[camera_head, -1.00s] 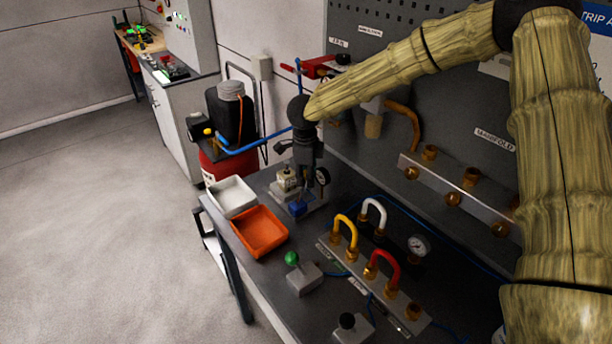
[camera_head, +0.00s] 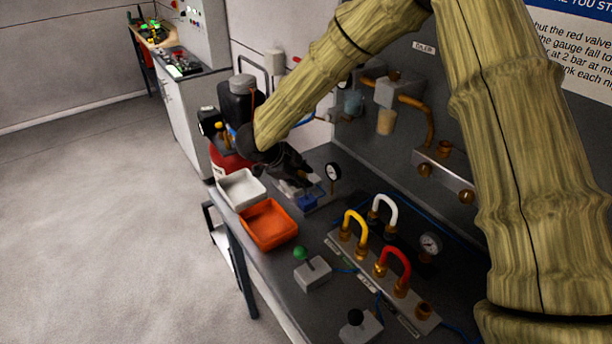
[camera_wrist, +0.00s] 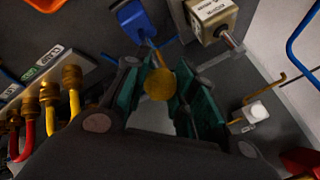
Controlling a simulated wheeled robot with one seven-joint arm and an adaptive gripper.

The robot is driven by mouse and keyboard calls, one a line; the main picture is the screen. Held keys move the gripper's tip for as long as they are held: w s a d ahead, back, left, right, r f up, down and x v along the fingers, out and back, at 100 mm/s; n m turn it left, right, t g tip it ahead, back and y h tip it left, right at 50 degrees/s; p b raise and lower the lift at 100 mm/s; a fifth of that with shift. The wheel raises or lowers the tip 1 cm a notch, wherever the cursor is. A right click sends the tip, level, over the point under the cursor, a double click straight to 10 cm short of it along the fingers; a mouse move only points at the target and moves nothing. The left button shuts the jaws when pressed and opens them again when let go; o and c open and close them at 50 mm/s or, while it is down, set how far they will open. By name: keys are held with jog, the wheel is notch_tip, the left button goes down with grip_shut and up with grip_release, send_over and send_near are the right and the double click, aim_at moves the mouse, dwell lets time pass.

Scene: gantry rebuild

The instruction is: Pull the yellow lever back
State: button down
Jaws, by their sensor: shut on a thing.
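A round yellow knob (camera_wrist: 158,84) on a thin rod sits between the dark green finger pads of my gripper (camera_wrist: 165,90) in the wrist view. The rod leads up to a blue block (camera_wrist: 135,20). My gripper is shut on this yellow lever at its knob. In the head view my gripper (camera_head: 306,178) leans down to the right over the small blue block (camera_head: 307,202) on the bench. The yellow knob there is hidden behind the gripper.
An orange tray (camera_head: 268,241) and a white tray (camera_head: 241,203) lie at the bench's left edge. The pegboard wall rises behind.

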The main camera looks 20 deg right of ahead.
jog(key=shift+s+a+f+t+h+b, duration=0.15)
jog(key=shift+a+t+h+b, duration=0.15)
jog(key=shift+a+h, duration=0.35)
jog(key=c, duration=1.1)
grip_release()
jog(key=shift+s, duration=0.1)
jog(key=v, duration=1.2)
jog(key=shift+f, duration=0.1)
